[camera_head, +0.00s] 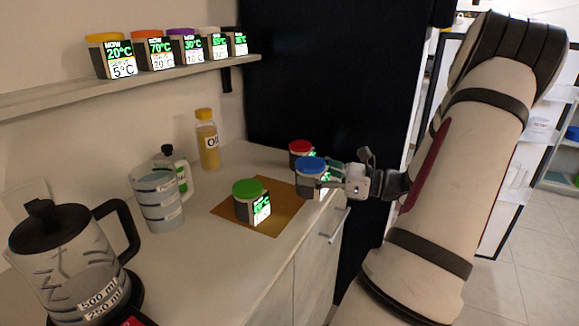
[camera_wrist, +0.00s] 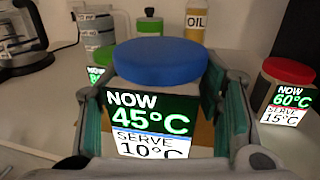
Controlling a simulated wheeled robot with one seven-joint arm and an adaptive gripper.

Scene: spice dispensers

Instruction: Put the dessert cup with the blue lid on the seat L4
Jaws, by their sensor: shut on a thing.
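The dessert cup with the blue lid (camera_head: 311,165) is upright near the counter's right edge. In the wrist view its blue lid (camera_wrist: 158,62) and front display, NOW 45°C and SERVE 10°C, face me. My gripper (camera_head: 335,178) reaches in from the right and is shut on this cup, with one finger on each side; the fingers also show in the wrist view (camera_wrist: 163,118). I cannot tell whether the cup's base touches the surface. No mark reading L4 is legible, so I cannot tell which place is that seat.
A red-lidded cup (camera_head: 300,149) stands close behind, and a green-lidded cup (camera_head: 249,195) sits on a brown mat (camera_head: 282,206). An oil bottle (camera_head: 207,143), a measuring jug (camera_head: 159,203) and a kettle (camera_head: 70,262) stand leftward. A wall shelf (camera_head: 130,87) holds several cups.

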